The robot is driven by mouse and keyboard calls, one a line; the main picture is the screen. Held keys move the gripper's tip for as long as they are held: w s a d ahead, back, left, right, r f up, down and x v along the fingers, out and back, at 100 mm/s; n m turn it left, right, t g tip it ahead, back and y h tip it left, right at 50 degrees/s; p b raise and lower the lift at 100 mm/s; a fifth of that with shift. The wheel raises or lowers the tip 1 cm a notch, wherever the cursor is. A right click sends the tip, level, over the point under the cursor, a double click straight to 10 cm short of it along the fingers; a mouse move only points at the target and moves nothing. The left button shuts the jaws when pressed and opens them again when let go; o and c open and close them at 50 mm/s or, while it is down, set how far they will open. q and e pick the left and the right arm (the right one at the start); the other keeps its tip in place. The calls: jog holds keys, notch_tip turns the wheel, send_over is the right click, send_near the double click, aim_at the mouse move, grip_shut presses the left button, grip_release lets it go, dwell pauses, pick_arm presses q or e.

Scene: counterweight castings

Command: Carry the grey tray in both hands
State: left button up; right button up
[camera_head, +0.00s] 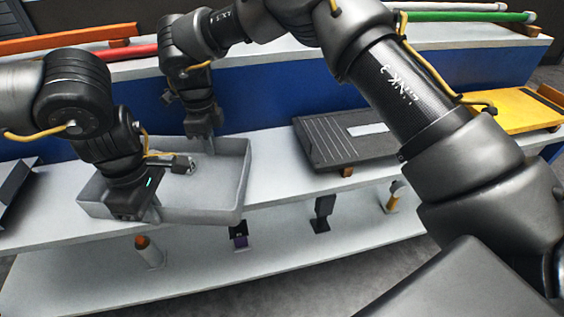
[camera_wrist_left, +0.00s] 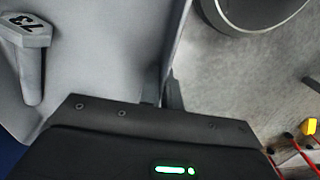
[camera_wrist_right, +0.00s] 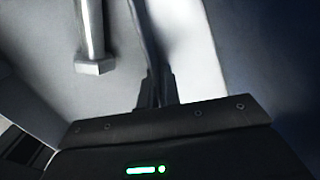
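The grey tray (camera_head: 222,190) is at the left of the worktop in the head view, its near side over the front edge. I cannot tell whether it is lifted. A grey casting (camera_head: 181,163) lies in it; the left wrist view shows it marked 73 (camera_wrist_left: 24,32), and its hexagonal end also shows in the right wrist view (camera_wrist_right: 93,66). My left gripper (camera_head: 152,214) is shut on the near wall, which runs between its fingers (camera_wrist_left: 162,93). My right gripper (camera_head: 207,142) is shut on the far wall, between its fingers (camera_wrist_right: 158,92).
A dark ribbed plate (camera_head: 330,148) lies right of the tray, with worktop (camera_head: 275,172) between. A blue panel (camera_head: 300,105) stands behind. A dark object (camera_head: 14,182) sits at the far left. A lower shelf (camera_head: 280,255) holds several small upright items. A yellow board (camera_head: 515,110) is far right.

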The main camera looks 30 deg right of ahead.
pick_arm(q)
jog(key=o, duration=0.4)
jog(key=shift+r, duration=0.15)
pick_arm(e)
jog(key=o, duration=0.4)
jog(key=shift+s+r, duration=0.1)
jog(key=shift+r, duration=0.05)
pick_arm(q)
jog(key=shift+r, duration=0.2)
notch_tip(320, 180, up, 12)
jog(key=shift+f, duration=0.25)
pick_arm(e)
notch_tip(320, 180, up, 12)
